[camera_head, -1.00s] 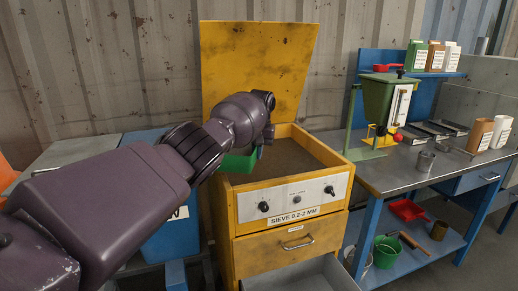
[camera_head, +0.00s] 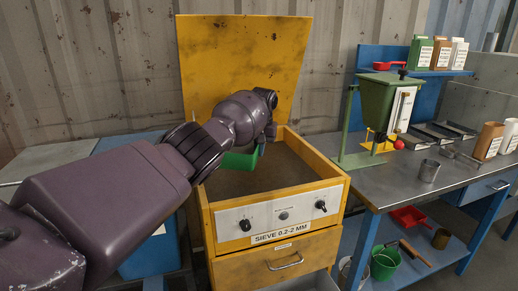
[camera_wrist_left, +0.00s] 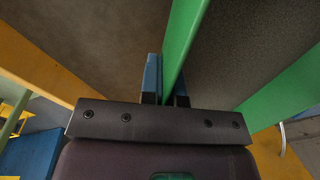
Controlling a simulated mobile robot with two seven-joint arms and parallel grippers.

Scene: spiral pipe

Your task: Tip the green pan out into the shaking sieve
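The green pan (camera_head: 240,160) is over the left part of the shaking sieve (camera_head: 293,171), partly hidden behind my left arm. The yellow sieve has its lid (camera_head: 245,60) up, and grey-brown material or mesh shows inside. In the left wrist view my left gripper (camera_wrist_left: 166,88) is shut on the pan's green wall (camera_wrist_left: 185,40), a finger on each side. A second green wall (camera_wrist_left: 285,90) shows at right. I cannot tell whether the grey surface between the walls is the pan's floor or its contents. My right gripper is out of view.
A steel bench (camera_head: 375,190) at right carries a green hopper device (camera_head: 380,105) and a metal cup (camera_head: 429,170). A red scoop (camera_head: 408,217) and green bucket (camera_head: 384,264) are on its lower shelf. The raised lid stands close behind my left arm.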

